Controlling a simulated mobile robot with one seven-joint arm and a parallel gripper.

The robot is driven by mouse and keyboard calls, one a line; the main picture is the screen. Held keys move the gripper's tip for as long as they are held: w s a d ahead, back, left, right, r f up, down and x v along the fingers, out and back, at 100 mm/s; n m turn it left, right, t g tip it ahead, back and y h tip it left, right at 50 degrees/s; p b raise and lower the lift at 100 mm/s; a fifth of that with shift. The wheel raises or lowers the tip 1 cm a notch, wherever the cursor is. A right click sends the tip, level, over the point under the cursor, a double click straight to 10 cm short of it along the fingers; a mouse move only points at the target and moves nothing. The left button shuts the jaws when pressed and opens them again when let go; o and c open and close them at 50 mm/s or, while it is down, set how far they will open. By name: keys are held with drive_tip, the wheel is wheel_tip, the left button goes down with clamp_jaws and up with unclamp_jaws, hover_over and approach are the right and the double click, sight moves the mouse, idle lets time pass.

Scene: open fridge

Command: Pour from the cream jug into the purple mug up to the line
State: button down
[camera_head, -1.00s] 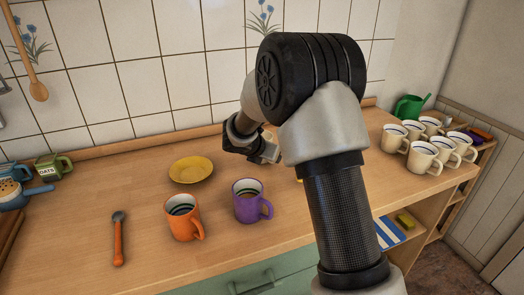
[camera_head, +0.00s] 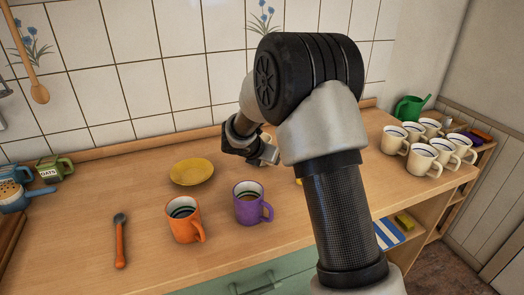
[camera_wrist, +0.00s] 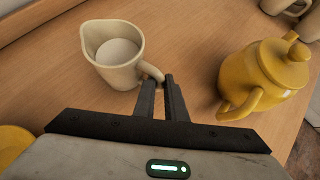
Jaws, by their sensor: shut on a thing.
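The cream jug (camera_wrist: 124,73) is upright in the wrist view, with a pale surface inside. My gripper (camera_wrist: 160,84) is shut on its handle. In the head view my gripper (camera_head: 266,152) is behind the wrist and mostly hidden, and the jug is largely hidden there too. The purple mug (camera_head: 248,212) stands upright on the counter, in front of and left of my gripper in the head view. Its inside looks brownish below a pale band with a dark line; the exact level is too small to tell.
An orange mug (camera_head: 183,229) stands left of the purple mug, a yellow plate (camera_head: 191,172) behind. A yellow teapot (camera_wrist: 268,75) is close right of the jug in the wrist view. Several cream mugs (camera_head: 422,160) crowd the right end. A spoon (camera_head: 120,245) lies at left.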

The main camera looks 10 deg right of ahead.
drive_tip(key=shift+w+d+r+p, duration=0.1)
drive_tip(key=shift+r+p, duration=0.6)
drive_tip(key=shift+r, duration=0.35)
drive_tip(key=shift+w+d+r+p, duration=0.1)
drive_tip(key=shift+r+p, duration=0.6)
drive_tip(key=shift+r, duration=0.35)
